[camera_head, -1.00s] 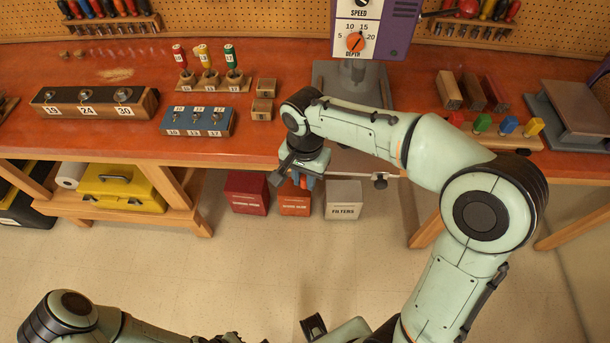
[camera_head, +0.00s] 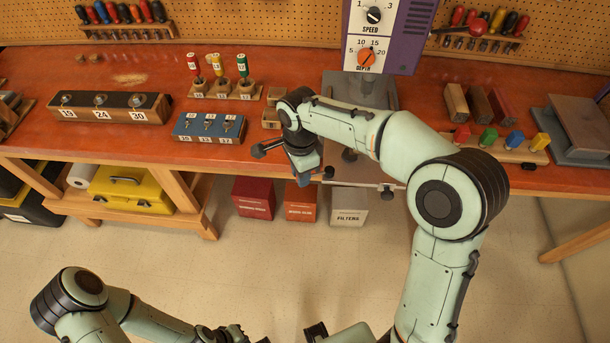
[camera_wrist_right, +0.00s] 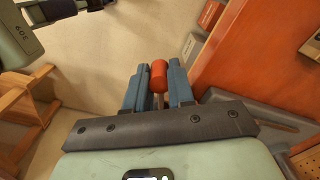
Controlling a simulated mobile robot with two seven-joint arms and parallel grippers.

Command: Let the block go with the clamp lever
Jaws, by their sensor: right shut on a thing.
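A red cylindrical knob on a thin metal rod (camera_wrist_right: 159,75), which looks like the clamp lever's handle, sits between the blue fingers of my right gripper (camera_wrist_right: 158,88). The fingers are shut on it. In the head view the right gripper (camera_head: 303,176) is at the bench's front edge, below the drill press (camera_head: 385,30). My right arm and wrist cover the lever, the clamp and any block in it. My left arm comes in at the bottom left; its gripper (camera_head: 236,335) is cut off by the lower edge, so its fingers cannot be read.
A grey drill table (camera_head: 365,90) stands partly behind my arm. A blue socket block (camera_head: 208,127) and small wooden blocks (camera_head: 272,118) lie left of my wrist. Coloured pegs on a rack (camera_head: 500,147) stand to the right. Boxes (camera_head: 300,203) sit under the bench; the front floor is clear.

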